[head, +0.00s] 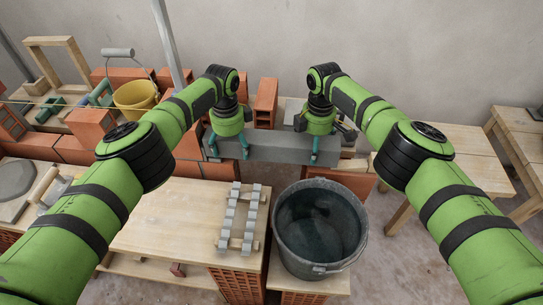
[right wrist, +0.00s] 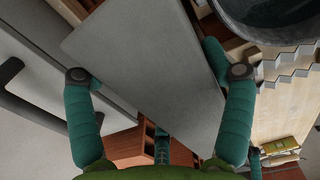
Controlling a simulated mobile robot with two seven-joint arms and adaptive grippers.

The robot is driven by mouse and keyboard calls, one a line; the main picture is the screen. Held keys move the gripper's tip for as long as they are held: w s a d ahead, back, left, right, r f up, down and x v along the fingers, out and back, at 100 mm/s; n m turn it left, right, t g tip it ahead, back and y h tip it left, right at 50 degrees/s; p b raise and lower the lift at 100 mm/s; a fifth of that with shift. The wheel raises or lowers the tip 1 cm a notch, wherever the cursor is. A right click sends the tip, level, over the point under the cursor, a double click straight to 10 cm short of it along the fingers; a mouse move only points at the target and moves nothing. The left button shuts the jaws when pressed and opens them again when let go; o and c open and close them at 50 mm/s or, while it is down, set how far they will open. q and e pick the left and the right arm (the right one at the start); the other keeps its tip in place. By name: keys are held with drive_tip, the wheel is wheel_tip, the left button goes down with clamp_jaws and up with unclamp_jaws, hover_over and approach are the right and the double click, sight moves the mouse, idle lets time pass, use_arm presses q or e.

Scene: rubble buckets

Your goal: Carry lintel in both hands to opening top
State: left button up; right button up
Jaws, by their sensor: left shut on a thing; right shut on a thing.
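The lintel (head: 275,149) is a long grey slab lying across the picture in the middle of the head view. My left gripper (head: 229,147) is shut on it near its left end. My right gripper (head: 320,146) is shut on it near its right end. In the right wrist view the lintel (right wrist: 145,65) runs between the teal fingers of my right gripper (right wrist: 160,75). The lintel looks about level, at the brick wall's top (head: 75,151). Whether it touches the bricks beneath cannot be told. The opening below is mostly hidden.
A dark bucket (head: 291,258) stands in front of the lintel's right part. A wooden-topped bench (head: 165,225) with a grey toothed piece (head: 230,217) is at front left. A yellow bucket (head: 134,100) and loose bricks stand behind left. A wooden table (head: 445,170) is at right.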

use_arm(q)
drive_tip(key=shift+f, duration=0.5)
use_arm(e)
drive_tip(key=shift+w+f, duration=0.1)
drive_tip(key=shift+f, duration=0.4)
use_arm(q)
drive_tip(key=o, duration=1.4)
drive_tip(key=shift+f, duration=0.1)
use_arm(e)
drive_tip(key=o, duration=1.4)
drive_tip(key=shift+f, duration=0.1)
use_arm(q)
wheel_tip(320, 180, up, 12)
drive_tip(key=shift+f, duration=0.1)
use_arm(e)
drive_tip(key=shift+r, duration=0.4)
wheel_tip(320, 180, up, 11)
drive_tip(key=shift+r, duration=0.15)
